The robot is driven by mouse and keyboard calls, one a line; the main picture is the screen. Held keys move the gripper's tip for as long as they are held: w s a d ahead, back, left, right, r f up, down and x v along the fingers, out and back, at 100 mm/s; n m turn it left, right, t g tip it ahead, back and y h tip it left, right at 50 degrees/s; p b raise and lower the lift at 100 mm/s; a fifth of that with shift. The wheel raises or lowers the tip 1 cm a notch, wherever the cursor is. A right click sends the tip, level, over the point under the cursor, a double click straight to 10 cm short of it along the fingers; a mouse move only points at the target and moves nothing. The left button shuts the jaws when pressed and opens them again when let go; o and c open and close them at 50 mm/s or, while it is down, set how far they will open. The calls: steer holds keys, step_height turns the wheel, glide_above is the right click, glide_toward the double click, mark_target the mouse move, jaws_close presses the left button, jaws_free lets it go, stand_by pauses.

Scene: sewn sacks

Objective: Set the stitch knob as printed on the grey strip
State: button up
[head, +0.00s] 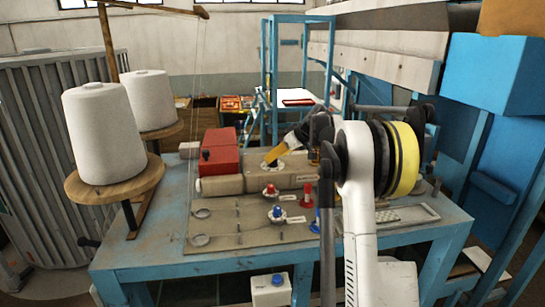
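A beige sewing machine body (235,185) with a red housing (220,150) stands on the blue-framed table. A red knob (269,190) and a blue knob (277,212) sit on round pale bases in front of it, with small pale labels beside them. A yellow-orange piece (284,150) slants down to a dark round part (271,164) on top of the machine. I cannot tell which knob is the stitch knob. No print on a grey strip is readable. My gripper (297,141) seems to be the dark and pale shape at the yellow-orange piece; its fingers are too small to judge.
Two white thread cones (104,135) (149,100) stand on wooden discs at the left. A red post (307,194) and a blue post (316,221) stand right of the knobs. My white arm hides the table's right middle. A blue frame rises behind.

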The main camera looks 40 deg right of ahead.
steer(key=shift+x, duration=1.3)
jaws_close()
